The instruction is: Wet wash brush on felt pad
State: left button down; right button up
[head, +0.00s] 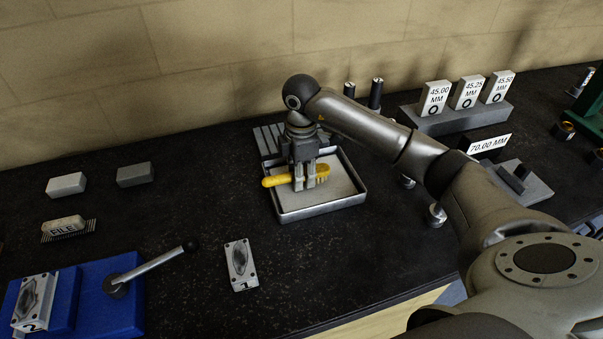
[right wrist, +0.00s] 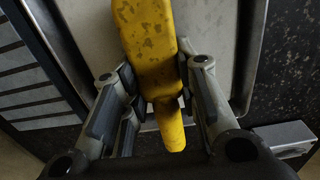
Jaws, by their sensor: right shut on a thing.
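A yellow wash brush (head: 277,180) lies level in the head view, with its bristle end to the right. My right gripper (head: 305,180) points down and is shut on the brush. The brush is over the shallow metal tray (head: 335,208); I cannot tell whether it touches the tray floor. In the right wrist view the mottled yellow brush (right wrist: 148,35) runs between the fingers of my right gripper (right wrist: 158,95). No felt pad can be told for sure; the tray has a pale grey floor. My left gripper is not in view.
A slatted rack (head: 268,140) stands behind the tray. Two grey blocks, one light (head: 66,184) and one dark (head: 134,174), lie at left. A blue fixture (head: 120,310) with a lever is front left. A numbered plate (head: 241,265) lies before the tray. Gauge blocks (head: 435,98) stand at right.

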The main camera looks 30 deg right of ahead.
jog(key=shift+r+p, duration=2.6)
jog(key=shift+r, duration=0.9)
